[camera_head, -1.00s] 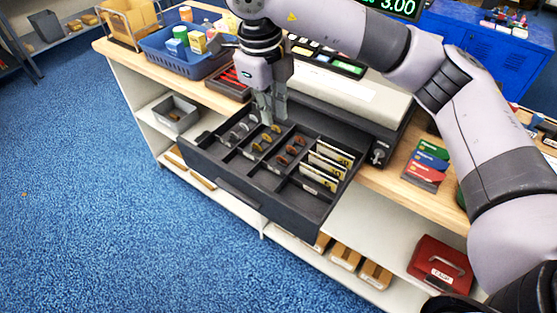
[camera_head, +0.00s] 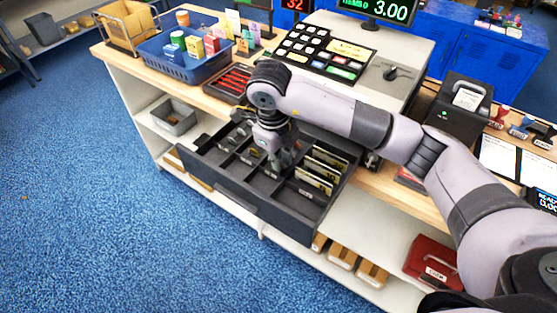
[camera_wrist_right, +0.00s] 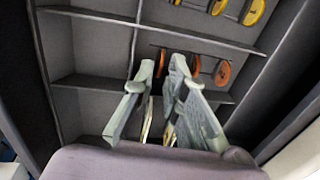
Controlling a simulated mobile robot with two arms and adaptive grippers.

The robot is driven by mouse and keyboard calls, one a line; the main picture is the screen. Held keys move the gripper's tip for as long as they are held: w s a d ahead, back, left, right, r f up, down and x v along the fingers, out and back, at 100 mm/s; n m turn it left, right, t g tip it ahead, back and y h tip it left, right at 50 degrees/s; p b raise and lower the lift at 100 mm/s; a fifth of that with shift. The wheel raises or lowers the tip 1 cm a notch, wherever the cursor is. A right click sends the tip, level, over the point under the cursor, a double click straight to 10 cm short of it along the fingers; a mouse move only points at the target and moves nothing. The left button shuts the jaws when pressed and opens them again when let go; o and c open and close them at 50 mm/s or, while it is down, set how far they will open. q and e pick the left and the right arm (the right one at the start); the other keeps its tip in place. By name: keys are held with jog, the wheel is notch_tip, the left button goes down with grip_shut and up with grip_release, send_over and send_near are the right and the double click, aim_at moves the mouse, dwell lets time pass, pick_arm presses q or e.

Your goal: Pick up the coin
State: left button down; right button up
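The open black cash drawer (camera_head: 255,190) holds coins standing on edge in its compartments. In the right wrist view, copper coins (camera_wrist_right: 222,73) stand in a row in one compartment, and gold coins (camera_wrist_right: 253,12) stand in the adjoining one. My right gripper (camera_head: 277,168) points down into the drawer, left of the banknotes. In the wrist view its fingertips (camera_wrist_right: 163,68) are apart over the copper row, with one copper coin (camera_wrist_right: 160,62) showing between them. I cannot tell whether they touch it. In the head view the gripper hides most copper coins. My left gripper is not in view.
Banknotes (camera_head: 323,168) stand in the drawer's right compartments. The cash register (camera_head: 385,72) stands behind it. A blue basket (camera_head: 190,66) with small goods and a dark tray (camera_head: 235,80) are at the back left. A red cash box (camera_head: 432,262) sits on the lower shelf.

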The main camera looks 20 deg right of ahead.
jog(key=shift+f, duration=0.6)
jog(key=shift+c, duration=0.6)
grip_shut()
jog(key=shift+r, duration=0.1)
jog(key=shift+w+r, duration=0.1)
jog(key=shift+r, duration=0.45)
notch_tip(320, 180, up, 19)
jog(key=b, duration=0.1)
jog(key=shift+f, duration=0.15)
